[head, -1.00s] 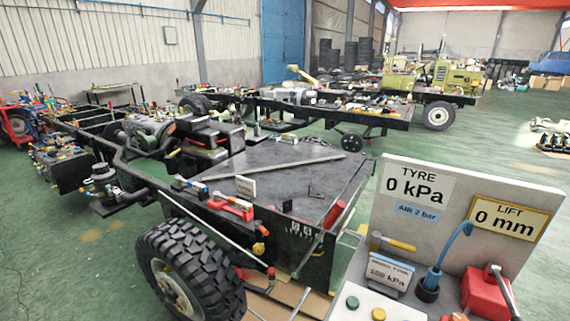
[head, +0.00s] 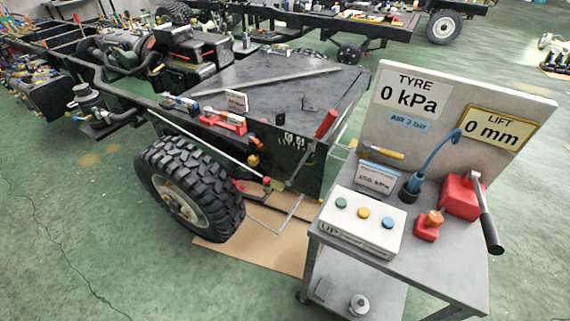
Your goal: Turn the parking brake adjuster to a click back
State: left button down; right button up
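I cannot tell for certain which part is the parking brake adjuster. On the near side of the black chassis box (head: 300,150) there is a small orange-yellow fitting (head: 254,160). A red cylindrical grip (head: 326,123) stands tilted at the box's right corner. A small red-topped part (head: 267,183) sits low beside the big black tyre (head: 190,190). A red holder (head: 222,121) with small tools lies on the frame's edge, next to a small upright label card (head: 237,101). Neither of my grippers is in view.
A grey cart (head: 400,255) stands at right with a button box (head: 360,222), a red pump (head: 462,196) with a black lever, an orange-red knob (head: 430,224) and a sign board (head: 445,110). Brown cardboard (head: 262,248) lies under the chassis. Green floor (head: 110,230) is clear in front.

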aim_at(253, 159)
jog(key=i+j+u, duration=0.15)
jog(key=j, duration=0.3)
jog(key=j+u, duration=0.1)
jog(key=j, duration=0.3)
jog(key=i+j+u, duration=0.15)
jog(key=j, duration=0.3)
jog(key=i+j+u, duration=0.1)
jog(key=j, duration=0.25)
jog(key=i, duration=0.1)
